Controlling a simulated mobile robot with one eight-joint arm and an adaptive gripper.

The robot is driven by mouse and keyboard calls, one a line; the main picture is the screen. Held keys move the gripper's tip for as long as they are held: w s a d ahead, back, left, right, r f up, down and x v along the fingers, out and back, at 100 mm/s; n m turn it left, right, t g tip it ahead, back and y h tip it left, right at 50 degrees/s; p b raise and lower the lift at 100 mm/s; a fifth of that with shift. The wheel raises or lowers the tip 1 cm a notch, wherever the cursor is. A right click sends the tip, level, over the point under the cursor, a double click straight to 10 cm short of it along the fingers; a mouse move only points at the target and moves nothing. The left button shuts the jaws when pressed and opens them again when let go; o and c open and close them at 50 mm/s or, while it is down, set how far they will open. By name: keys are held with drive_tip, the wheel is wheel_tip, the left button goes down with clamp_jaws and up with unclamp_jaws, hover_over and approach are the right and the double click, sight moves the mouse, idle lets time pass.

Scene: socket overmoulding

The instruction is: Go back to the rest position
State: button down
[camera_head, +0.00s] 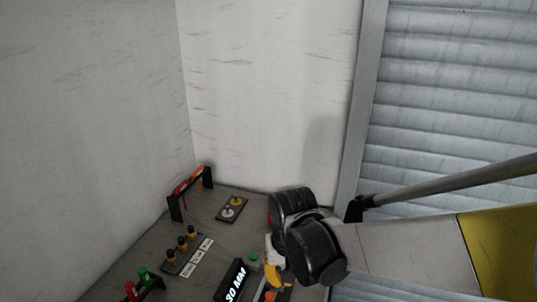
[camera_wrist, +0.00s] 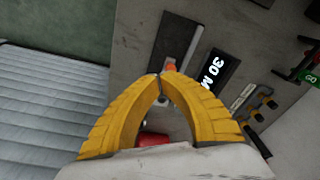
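My gripper (camera_wrist: 160,75) has two yellow fingers whose tips meet, with no object seen between the tips. It hangs over the grey bench, and it also shows in the head view (camera_head: 274,280), partly hidden by my arm. An orange piece (camera_wrist: 171,65) shows just beyond the fingertips; I cannot tell whether they touch it. A red thing (camera_wrist: 154,140) shows through the gap between the fingers, mostly hidden. A black display reading "30 MM" (camera_head: 236,281) lies beside the gripper; it also shows in the wrist view (camera_wrist: 212,75).
The grey bench (camera_head: 150,245) carries a rack with red and orange tools (camera_head: 190,190), a plate with two round parts (camera_head: 232,208), several dark knobs (camera_head: 182,245) and green and red buttons (camera_head: 144,276). White walls stand behind; a roller shutter (camera_head: 450,90) is at right.

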drive_tip(key=s+d+r+m+t, duration=0.1)
drive_tip(key=s+d+r+t, duration=0.2)
drive_tip(key=d, duration=0.5)
drive_tip(key=s+d+r+t, duration=0.2)
drive_tip(key=s+d+r, duration=0.4)
drive_tip(key=d+r, duration=0.1)
drive_tip(key=shift+s+d+m+t+b, duration=0.3)
drive_tip(key=shift+d+m+t+b, duration=0.05)
drive_tip(key=shift+d+m+t, duration=0.05)
